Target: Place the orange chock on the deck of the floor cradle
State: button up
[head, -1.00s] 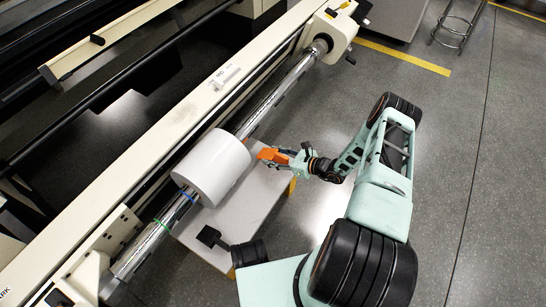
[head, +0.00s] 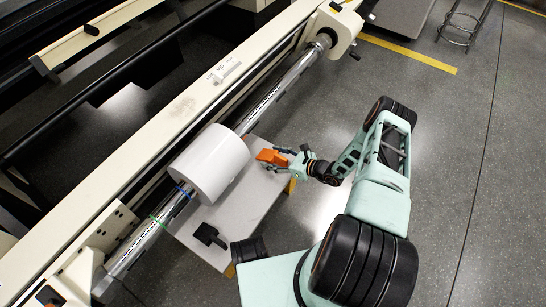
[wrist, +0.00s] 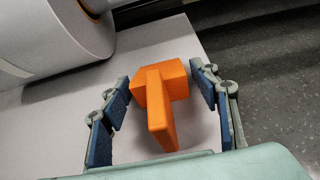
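The orange chock (head: 271,157) sits at the far right part of the pale deck of the floor cradle (head: 225,222), below the roller. In the wrist view the chock (wrist: 160,92), a block with a narrower bar towards me, appears against the pale deck (wrist: 65,125). My gripper (head: 281,158) is at the chock in the head view. In the wrist view my gripper (wrist: 158,75) is open, its fingers on either side of the chock with narrow gaps showing. Whether the underside of the chock touches the deck is hard to tell.
A large white roll (head: 210,163) on a shiny shaft (head: 275,95) overhangs the deck's left side. A black object (head: 209,235) stands near the deck's front. The long cream machine beam (head: 165,125) bounds the left. Grey floor to the right is open around a stool (head: 462,25).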

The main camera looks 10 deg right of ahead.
aim_at(287, 161)
jog(key=shift+r, duration=0.1)
jog(key=shift+s+d+r, duration=0.2)
jog(key=shift+d+r, duration=0.05)
jog(key=p+v, duration=0.3)
jog(key=v, duration=0.8)
jog(key=shift+s+d, duration=0.15)
jog(key=shift+s, duration=0.05)
